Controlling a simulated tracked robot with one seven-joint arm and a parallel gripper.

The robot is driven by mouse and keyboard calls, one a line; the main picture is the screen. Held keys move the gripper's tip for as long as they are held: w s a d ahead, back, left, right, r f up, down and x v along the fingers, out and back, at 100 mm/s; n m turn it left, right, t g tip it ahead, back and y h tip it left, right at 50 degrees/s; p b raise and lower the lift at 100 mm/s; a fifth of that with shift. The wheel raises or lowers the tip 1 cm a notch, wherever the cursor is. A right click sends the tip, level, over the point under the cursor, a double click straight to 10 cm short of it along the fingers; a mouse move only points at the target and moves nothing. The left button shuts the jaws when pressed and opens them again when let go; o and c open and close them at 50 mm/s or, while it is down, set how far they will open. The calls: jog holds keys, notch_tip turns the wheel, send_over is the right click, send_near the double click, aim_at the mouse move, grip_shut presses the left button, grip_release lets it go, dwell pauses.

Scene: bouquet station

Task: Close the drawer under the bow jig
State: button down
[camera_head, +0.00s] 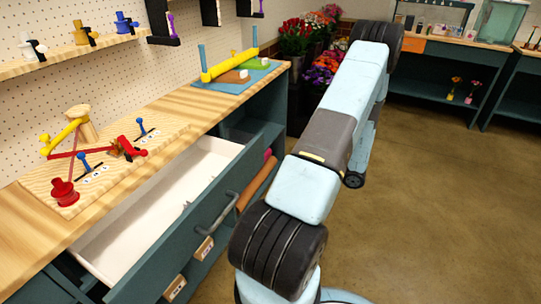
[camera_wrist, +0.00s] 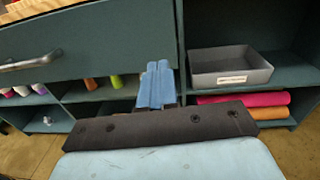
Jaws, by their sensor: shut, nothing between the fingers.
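The drawer (camera_head: 185,250) under the bow jig (camera_head: 105,160) stands pulled out, its pale inside showing and seemingly almost empty. Its dark teal front has a grey bar handle (camera_head: 222,213). In the wrist view the drawer front (camera_wrist: 105,45) fills the upper left, with the handle (camera_wrist: 30,64) at the far left. My gripper (camera_wrist: 158,68) has its blue fingers together with nothing between them. The fingertips overlap the lower right part of the drawer front in the picture; I cannot tell whether they touch it. In the head view my gripper is not visible.
A grey open bin (camera_wrist: 230,68) sits on a shelf right of the drawer, above pink and orange rolls (camera_wrist: 240,99). Coloured items stand on the shelf below the drawer. Flower buckets (camera_head: 305,50) stand at the back. The floor (camera_head: 430,190) to the right is clear.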

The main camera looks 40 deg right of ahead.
aim_at(263, 153)
jog(key=shift+m+t+h, duration=0.4)
jog(key=shift+m+h, duration=0.1)
jog(key=x, duration=0.4)
jog(key=f+x, duration=0.1)
jog(key=x, duration=0.7)
jog(key=shift+w+d+f, duration=0.15)
jog(key=shift+w+f, duration=0.2)
